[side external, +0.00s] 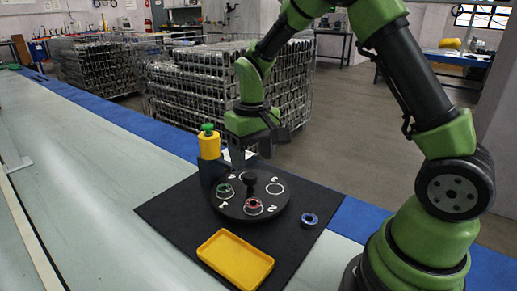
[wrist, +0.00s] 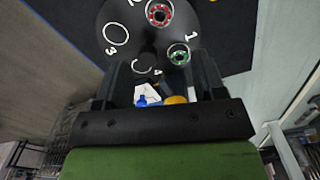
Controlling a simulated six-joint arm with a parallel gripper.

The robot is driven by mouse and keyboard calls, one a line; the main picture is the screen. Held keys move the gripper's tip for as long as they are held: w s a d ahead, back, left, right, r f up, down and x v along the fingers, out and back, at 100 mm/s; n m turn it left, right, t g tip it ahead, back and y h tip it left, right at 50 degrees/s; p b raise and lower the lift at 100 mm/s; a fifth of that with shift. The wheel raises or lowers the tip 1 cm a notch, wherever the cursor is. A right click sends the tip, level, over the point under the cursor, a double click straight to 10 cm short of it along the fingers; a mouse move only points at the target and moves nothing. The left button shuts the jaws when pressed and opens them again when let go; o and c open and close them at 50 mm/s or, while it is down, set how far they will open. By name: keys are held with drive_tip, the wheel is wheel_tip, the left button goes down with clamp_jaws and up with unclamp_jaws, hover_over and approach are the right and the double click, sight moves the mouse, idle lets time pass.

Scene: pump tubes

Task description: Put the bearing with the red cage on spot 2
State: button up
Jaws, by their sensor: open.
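The bearing with the red cage (side external: 254,203) lies on the white ring of spot 2 on the round black plate (side external: 236,211). It also shows at the top of the wrist view (wrist: 158,12), beside the numeral 2. My gripper (side external: 252,158) is open and empty, above the back of the plate and apart from the bearing. In the wrist view its two fingers (wrist: 162,72) frame the area by spot 4, with nothing between them touching either finger. The red bearing is beyond the fingertips.
A bearing with a green cage (side external: 225,190) sits on spot 1. Rings 3 (side external: 275,188) and 4 are empty. A blue bearing (side external: 309,219) lies on the black mat. A yellow tray (side external: 235,258) is in front; a yellow bottle (side external: 209,146) stands at left. A black knob (side external: 250,181) rises mid-plate.

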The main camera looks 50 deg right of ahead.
drive_tip(key=s+a+r+t, duration=0.35)
drive_tip(key=s+r, duration=0.35)
drive_tip(key=r, duration=0.5)
drive_tip(key=s+a+r+t+y, duration=0.1)
drive_tip(key=s+t, duration=0.1)
drive_tip(key=s, duration=0.3)
drive_tip(key=s+a+r+m+t+y, duration=0.1)
drive_tip(key=s+r, duration=0.1)
drive_tip(key=s, duration=0.3)
drive_tip(key=shift+s+t, duration=0.35)
drive_tip(key=shift+r, duration=0.1)
